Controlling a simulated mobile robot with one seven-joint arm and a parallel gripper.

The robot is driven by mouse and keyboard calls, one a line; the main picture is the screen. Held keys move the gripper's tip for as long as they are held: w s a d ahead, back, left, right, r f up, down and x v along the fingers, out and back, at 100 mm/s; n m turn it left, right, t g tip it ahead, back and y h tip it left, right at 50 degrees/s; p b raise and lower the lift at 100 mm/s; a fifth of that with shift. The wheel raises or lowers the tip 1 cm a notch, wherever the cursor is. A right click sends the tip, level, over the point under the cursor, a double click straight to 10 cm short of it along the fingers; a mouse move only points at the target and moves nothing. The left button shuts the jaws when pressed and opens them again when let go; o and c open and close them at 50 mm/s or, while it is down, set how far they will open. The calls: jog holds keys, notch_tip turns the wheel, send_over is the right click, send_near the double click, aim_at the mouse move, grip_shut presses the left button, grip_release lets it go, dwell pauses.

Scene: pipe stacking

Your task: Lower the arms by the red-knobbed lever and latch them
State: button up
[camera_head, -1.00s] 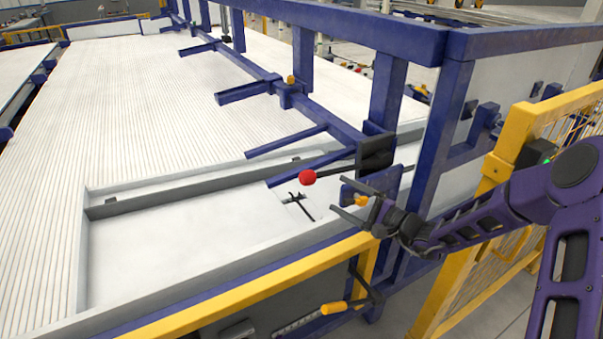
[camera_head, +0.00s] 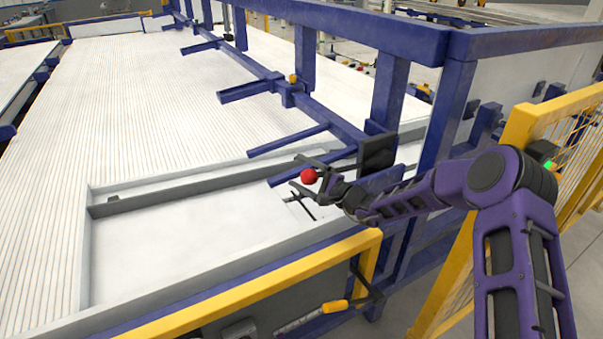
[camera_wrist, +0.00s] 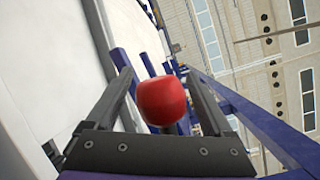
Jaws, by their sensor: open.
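The red knob (camera_head: 309,176) sits at the end of the dark lever, which runs right to a black bracket (camera_head: 377,152) on the blue frame. My gripper (camera_head: 303,172) is open, with its fingers on either side of the knob in the head view. In the wrist view the red knob (camera_wrist: 162,101) lies between the two open fingers, with a gap visible on both sides. The blue arms (camera_head: 288,142) stick out to the left from a long blue beam over the white bed. The lever is mostly hidden behind my gripper. No latch can be made out for certain.
A yellow rail (camera_head: 260,285) runs along the near edge of the bed. A lever with an orange handle (camera_head: 335,306) hangs below it. A blue post (camera_head: 440,150) and a yellow mesh fence (camera_head: 565,140) stand close to my arm on the right.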

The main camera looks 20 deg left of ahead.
jog(key=shift+c, duration=0.3)
jog(key=shift+f, duration=0.1)
grip_shut()
